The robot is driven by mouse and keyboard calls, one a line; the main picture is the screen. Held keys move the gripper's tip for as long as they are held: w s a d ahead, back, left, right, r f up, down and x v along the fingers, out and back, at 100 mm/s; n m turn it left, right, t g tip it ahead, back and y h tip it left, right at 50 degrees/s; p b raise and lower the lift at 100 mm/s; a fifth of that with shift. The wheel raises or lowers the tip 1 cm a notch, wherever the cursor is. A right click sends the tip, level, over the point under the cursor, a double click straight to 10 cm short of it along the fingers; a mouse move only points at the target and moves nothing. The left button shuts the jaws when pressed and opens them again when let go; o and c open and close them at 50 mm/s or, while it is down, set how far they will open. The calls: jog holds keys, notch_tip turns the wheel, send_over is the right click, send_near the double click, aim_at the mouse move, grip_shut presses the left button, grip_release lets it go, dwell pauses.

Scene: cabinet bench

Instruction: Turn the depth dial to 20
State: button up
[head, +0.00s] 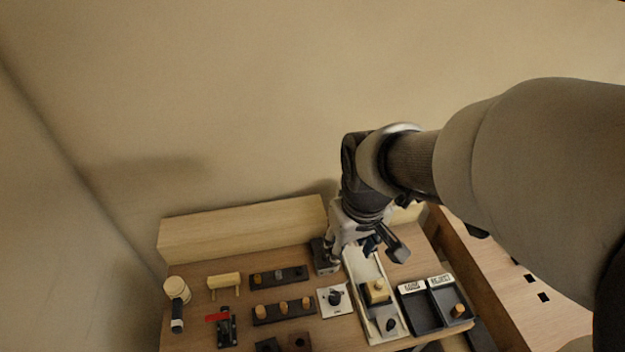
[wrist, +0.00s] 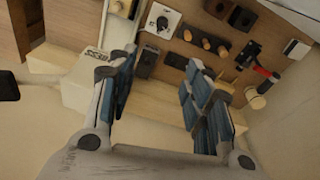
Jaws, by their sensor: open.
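The dial (head: 334,299) is a black knob on a square white plate on the bench, right of centre among the fixtures. In the wrist view the dial (wrist: 162,21) shows near the top, beyond the fingers, with fine marks around the knob too small to read. My gripper (head: 378,246) is above the back of the bench, behind and to the right of the dial, touching nothing that I can see. In the wrist view my gripper (wrist: 160,72) is open, with nothing between its blue-padded fingers.
A pale tray (head: 356,280) with a wooden block (head: 377,291) stands right of the dial. Two labelled black bins (head: 420,312) lie farther right. Dark peg racks (head: 283,312) and a red-handled fixture (head: 226,325) are to the left. A dark box (head: 323,258) stands behind the dial.

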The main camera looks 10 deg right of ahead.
jog(key=n+g, duration=0.1)
jog(key=g, duration=0.1)
send_near(335, 295)
notch_tip(335, 295, down, 8)
jog(key=b, duration=0.6)
jog(key=shift+s+f, duration=0.1)
jog(key=shift+f, duration=0.15)
jog(key=shift+c, duration=0.2)
jog(key=c, duration=1)
jog(key=shift+c, duration=0.2)
